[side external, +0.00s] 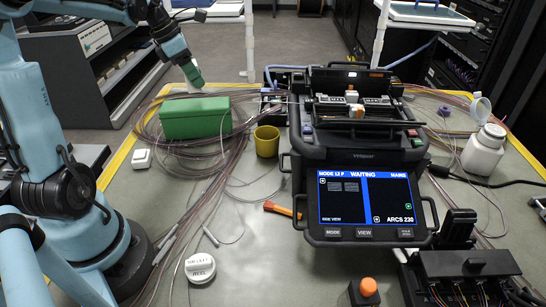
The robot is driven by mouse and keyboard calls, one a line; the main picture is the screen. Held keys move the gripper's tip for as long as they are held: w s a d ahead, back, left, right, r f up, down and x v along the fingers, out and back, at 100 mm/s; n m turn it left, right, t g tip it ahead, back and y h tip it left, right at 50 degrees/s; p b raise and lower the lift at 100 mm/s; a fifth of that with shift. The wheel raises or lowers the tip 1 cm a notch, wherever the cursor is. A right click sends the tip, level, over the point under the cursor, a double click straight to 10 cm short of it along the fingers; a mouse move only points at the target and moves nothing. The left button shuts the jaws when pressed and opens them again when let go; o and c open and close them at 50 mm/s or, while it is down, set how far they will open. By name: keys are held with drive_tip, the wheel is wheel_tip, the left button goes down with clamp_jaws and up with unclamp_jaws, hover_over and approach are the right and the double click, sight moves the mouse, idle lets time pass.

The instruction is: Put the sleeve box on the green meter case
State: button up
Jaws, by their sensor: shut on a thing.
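The green meter case (195,122) lies on the left part of the table, among coiled fibre cables. My gripper (192,77) points down just above the far edge of the case in the picture. It is shut on a small white piece (194,88), seemingly the sleeve box, mostly hidden by the green fingers. From this view I cannot tell whether that piece touches the case or hangs above or behind it.
The black splicer (355,150) fills the middle. A white round reel (200,268) lies in front. A white bottle (484,150) stands at right.

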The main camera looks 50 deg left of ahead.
sight(194, 88)
drive_tip(key=shift+a+f, duration=0.4)
drive_tip(key=shift+a, duration=0.05)
drive_tip(key=shift+f, duration=1.85)
drive_tip(key=shift+f, duration=0.15)
drive_tip(key=o, duration=1.1)
